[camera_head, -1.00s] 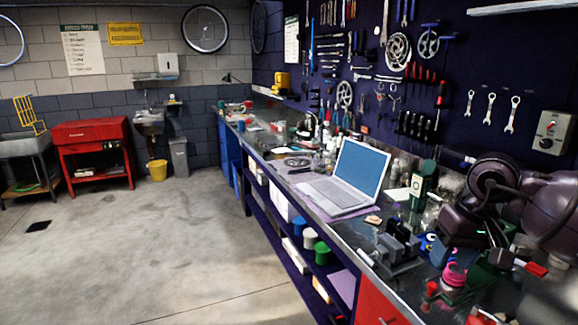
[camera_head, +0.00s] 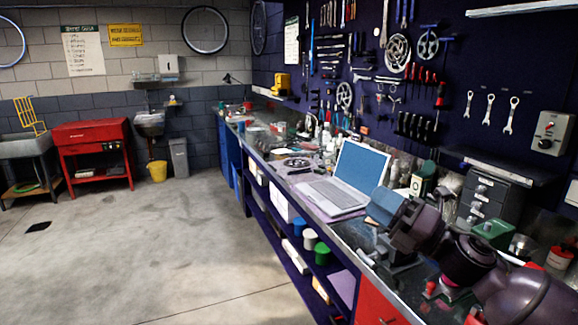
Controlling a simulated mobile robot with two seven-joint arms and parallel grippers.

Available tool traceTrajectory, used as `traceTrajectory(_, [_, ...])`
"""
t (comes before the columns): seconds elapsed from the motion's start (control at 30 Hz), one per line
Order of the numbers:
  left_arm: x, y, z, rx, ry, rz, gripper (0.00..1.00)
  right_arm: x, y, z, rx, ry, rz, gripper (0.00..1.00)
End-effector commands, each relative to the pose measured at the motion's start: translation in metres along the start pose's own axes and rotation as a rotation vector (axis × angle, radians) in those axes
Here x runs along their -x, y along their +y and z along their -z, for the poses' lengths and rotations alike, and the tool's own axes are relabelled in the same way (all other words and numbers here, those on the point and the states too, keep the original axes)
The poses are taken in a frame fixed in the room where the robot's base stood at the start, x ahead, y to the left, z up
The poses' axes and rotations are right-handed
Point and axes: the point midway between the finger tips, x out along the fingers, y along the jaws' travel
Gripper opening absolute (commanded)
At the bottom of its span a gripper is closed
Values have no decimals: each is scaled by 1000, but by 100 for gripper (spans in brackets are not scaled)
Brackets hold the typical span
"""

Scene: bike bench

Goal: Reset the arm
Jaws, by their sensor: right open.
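My right arm (camera_head: 475,262) comes in from the lower right and reaches left over the workbench. My left gripper is not in view.
An open laptop (camera_head: 340,185) stands on the bench. A grey drawer unit (camera_head: 490,198), a green box (camera_head: 494,232) and a pink-topped item (camera_head: 448,288) are near my arm. A tool-hung wall (camera_head: 455,60) rises behind.

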Motion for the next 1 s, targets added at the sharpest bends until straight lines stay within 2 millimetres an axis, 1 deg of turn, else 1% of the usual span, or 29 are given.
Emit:
traceTrajectory(0.03, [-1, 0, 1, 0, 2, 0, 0, 12, -18, 2, -192, -100, 29, 46])
traceTrajectory(0.1, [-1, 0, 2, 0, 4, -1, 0, 30, -44, 5, -444, -236, 65, 46])
traceTrajectory(0.17, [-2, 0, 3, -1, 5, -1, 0, 49, -66, 11, -644, -349, 94, 46])
traceTrajectory(0.2, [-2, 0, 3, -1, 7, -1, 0, 62, -81, 17, -767, -422, 111, 46])
traceTrajectory(0.27, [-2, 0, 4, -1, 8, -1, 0, 83, -103, 28, -937, -528, 136, 46])
traceTrajectory(0.3, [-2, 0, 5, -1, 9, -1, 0, 98, -117, 38, -1043, -598, 152, 46])
traceTrajectory(0.37, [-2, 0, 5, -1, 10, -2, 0, 121, -136, 54, -1185, -697, 175, 46])
traceTrajectory(0.4, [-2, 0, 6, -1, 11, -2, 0, 136, -148, 67, -1271, -762, 190, 46])
traceTrajectory(0.47, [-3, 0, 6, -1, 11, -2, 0, 160, -164, 86, -1385, -854, 211, 46])
traceTrajectory(0.5, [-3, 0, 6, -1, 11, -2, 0, 175, -172, 101, -1451, -910, 226, 46])
traceTrajectory(0.57, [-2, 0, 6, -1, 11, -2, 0, 198, -183, 123, -1535, -991, 246, 46])
traceTrajectory(0.6, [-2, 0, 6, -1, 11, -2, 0, 213, -189, 138, -1581, -1039, 258, 46])
traceTrajectory(0.67, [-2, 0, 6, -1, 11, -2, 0, 235, -195, 160, -1645, -1107, 270, 46])
traceTrajectory(0.7, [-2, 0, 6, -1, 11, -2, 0, 249, -197, 175, -1681, -1149, 273, 46])
traceTrajectory(0.9, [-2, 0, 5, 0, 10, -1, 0, 316, -200, 244, -1782, -1351, 306, 46])
traceTrajectory(1.0, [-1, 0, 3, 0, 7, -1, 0, 341, -197, 272, -1807, -1425, 330, 46])
